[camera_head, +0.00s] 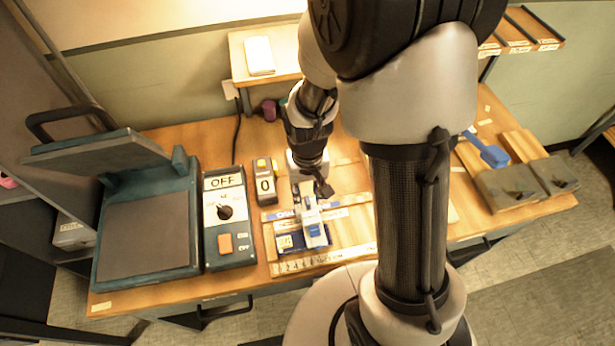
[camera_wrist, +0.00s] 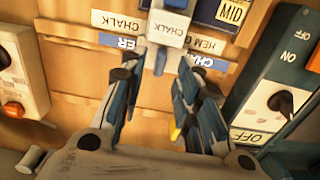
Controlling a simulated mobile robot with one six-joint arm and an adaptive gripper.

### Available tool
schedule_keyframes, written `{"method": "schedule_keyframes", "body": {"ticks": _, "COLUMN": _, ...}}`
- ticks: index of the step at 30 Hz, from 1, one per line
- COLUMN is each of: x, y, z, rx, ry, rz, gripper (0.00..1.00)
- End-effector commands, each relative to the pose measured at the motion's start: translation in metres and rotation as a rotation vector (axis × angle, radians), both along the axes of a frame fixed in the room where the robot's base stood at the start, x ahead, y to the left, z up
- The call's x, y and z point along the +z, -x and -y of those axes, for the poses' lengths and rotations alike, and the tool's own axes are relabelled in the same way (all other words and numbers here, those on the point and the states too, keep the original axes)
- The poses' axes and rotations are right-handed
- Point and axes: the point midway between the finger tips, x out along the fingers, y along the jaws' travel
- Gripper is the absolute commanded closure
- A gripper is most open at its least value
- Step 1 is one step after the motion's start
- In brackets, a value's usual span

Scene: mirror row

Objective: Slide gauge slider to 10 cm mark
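The gauge slider (camera_head: 312,228) is a white and blue piece on the gauge board at the table's middle. A strip with number marks (camera_head: 325,260) runs along the board's front edge; I cannot read which mark the slider is at. My gripper (camera_head: 316,188) hangs just behind the slider. In the wrist view my gripper (camera_wrist: 163,66) has its two fingers apart, with the tab near the gap between the tips. I cannot tell whether they touch it.
A teal control box (camera_head: 230,250) marked OFF and a small box showing 0 (camera_head: 265,188) stand left of the gauge. A large press with a raised lid (camera_head: 145,235) is further left. Grey blocks (camera_head: 505,187) and a blue handle (camera_head: 490,152) are at the right.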

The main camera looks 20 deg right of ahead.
Motion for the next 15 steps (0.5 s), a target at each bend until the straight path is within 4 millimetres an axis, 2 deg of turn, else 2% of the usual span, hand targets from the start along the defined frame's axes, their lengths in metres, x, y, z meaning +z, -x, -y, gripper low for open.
{"method": "schedule_keyframes", "body": {"ticks": 3, "x": 0.029, "y": -0.002, "z": 0.0, "rx": 0.0, "ry": 0.0, "rz": 0.009, "gripper": 0.7}}
{"method": "schedule_keyframes", "body": {"ticks": 9, "x": 0.068, "y": -0.001, "z": 0.0, "rx": 0.0, "ry": 0.0, "rz": 0.006, "gripper": 0.7}}
{"method": "schedule_keyframes", "body": {"ticks": 15, "x": 0.088, "y": -0.001, "z": 0.0, "rx": 0.0, "ry": 0.0, "rz": 0.002, "gripper": 0.7}}
